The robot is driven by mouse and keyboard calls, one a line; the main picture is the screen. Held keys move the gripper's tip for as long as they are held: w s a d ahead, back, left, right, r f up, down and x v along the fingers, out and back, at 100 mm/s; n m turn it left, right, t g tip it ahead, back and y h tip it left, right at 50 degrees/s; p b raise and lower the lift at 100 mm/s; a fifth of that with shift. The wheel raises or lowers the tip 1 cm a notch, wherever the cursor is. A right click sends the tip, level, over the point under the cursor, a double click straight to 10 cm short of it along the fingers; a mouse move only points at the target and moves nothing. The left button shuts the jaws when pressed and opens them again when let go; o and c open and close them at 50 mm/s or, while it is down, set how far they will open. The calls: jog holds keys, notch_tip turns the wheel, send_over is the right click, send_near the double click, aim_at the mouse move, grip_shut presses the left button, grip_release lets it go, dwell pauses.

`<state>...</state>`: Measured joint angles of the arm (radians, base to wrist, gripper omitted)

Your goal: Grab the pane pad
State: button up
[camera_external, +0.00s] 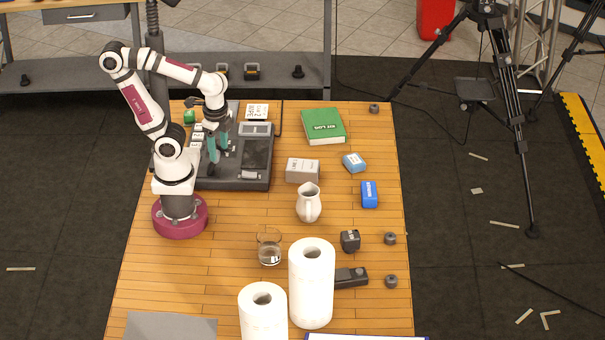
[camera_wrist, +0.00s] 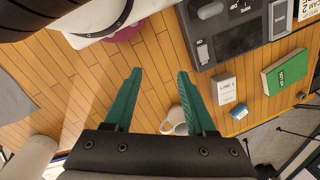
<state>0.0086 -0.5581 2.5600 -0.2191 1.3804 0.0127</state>
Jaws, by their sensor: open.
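No label that I can read clearly says pane pad, so I cannot tell for sure which thing it is. A small light blue block with a pale label (camera_external: 354,162) lies on the table right of centre, below the green book; it also shows at the right of the wrist view (camera_wrist: 238,112). A darker blue block (camera_external: 369,194) lies just below it in the external view. My gripper (camera_external: 217,155) has teal fingers and hangs over the dark control panel's left part, well left of both blocks. In the wrist view its fingers (camera_wrist: 159,72) are apart, with bare wood between them.
The dark panel (camera_external: 255,184) stands beside my base. A grey box (camera_external: 302,170), green book (camera_external: 323,126) and white pitcher (camera_external: 308,204) lie toward the blue blocks. A glass (camera_external: 269,247) and tall white rolls (camera_external: 312,285) stand in front. Bare wood surrounds the blocks.

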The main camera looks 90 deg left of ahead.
jog(key=o, duration=0.6)
jog(key=w+r+n+g+h, duration=0.1)
jog(key=w+r+n+h, duration=0.2)
jog(key=w+n, duration=0.6)
jog(key=n+t+h, duration=0.7)
jog(key=n+h, duration=0.1)
jog(key=n, duration=1)
send_over(350, 157)
jog(key=s+d, duration=0.3)
jog(key=d, duration=0.1)
notch_tip(350, 157, down, 15)
jog(key=a+f+n+t, duration=0.1)
jog(key=a+f+n, duration=0.1)
jog(key=s+a+f+n+t, duration=0.1)
jog(key=a+f+n, duration=0.1)
jog(key=a, duration=0.1)
jog(key=a+f+n+t, duration=0.1)
jog(key=a+f+t, duration=0.1)
jog(key=a+f, duration=0.1)
jog(key=shift+s+a+n, duration=0.15)
jog(key=shift+s+n, duration=0.25)
jog(key=shift+w+f, duration=0.15)
jog(key=shift+f, duration=0.05)
jog(key=x, duration=0.7)
